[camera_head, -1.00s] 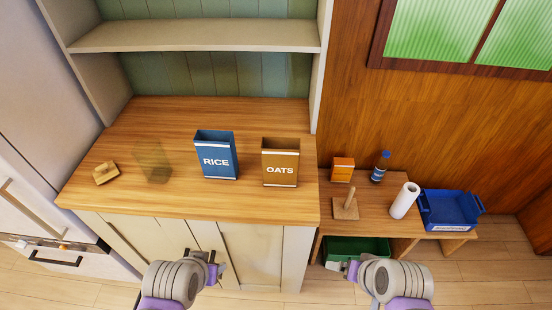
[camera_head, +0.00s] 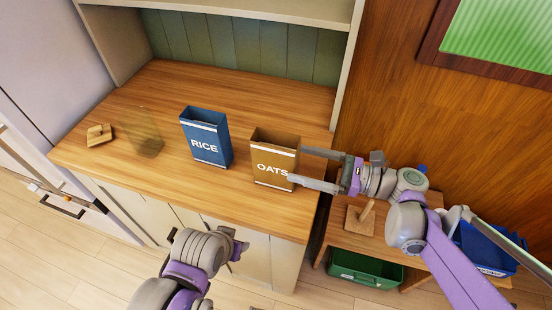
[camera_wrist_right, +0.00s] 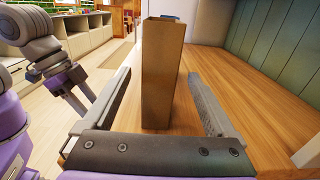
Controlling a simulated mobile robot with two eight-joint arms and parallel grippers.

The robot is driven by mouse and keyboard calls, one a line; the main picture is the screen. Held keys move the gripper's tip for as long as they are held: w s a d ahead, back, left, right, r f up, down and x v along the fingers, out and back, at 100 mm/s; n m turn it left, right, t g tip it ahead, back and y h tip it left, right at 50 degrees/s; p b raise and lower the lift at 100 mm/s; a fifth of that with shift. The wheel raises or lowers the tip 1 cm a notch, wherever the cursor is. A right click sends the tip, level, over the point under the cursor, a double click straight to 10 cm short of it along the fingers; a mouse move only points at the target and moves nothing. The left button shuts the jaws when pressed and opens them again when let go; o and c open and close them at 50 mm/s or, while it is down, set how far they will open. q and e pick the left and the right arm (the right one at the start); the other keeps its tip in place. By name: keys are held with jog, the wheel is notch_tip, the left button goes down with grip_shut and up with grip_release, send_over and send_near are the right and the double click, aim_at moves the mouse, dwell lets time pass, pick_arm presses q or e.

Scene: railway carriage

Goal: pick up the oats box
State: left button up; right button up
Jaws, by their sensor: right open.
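The brown oats box (camera_head: 272,160) stands upright on the wooden counter, to the right of the blue rice box (camera_head: 204,140). My right gripper (camera_head: 297,165) is open and level at the box's right side. One finger overlaps the front edge of the box by its label; the other is toward the back. In the right wrist view the oats box (camera_wrist_right: 163,75) stands between the two open fingers, with a gap on each side. My left gripper (camera_head: 236,248) is low in front of the cabinet, away from the boxes; its jaws are not clear.
A see-through container (camera_head: 144,135) and a small wooden block-like item (camera_head: 99,134) are on the counter's left. A shelf hangs above the back. To the right, a low table holds a wooden stand (camera_head: 361,217) and a blue crate (camera_head: 487,250); a green bin (camera_head: 362,268) is below.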

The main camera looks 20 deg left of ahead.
aim_at(275, 158)
jog(key=a, duration=0.7)
jog(key=shift+w+f, duration=0.1)
grip_shut()
dwell(0.3)
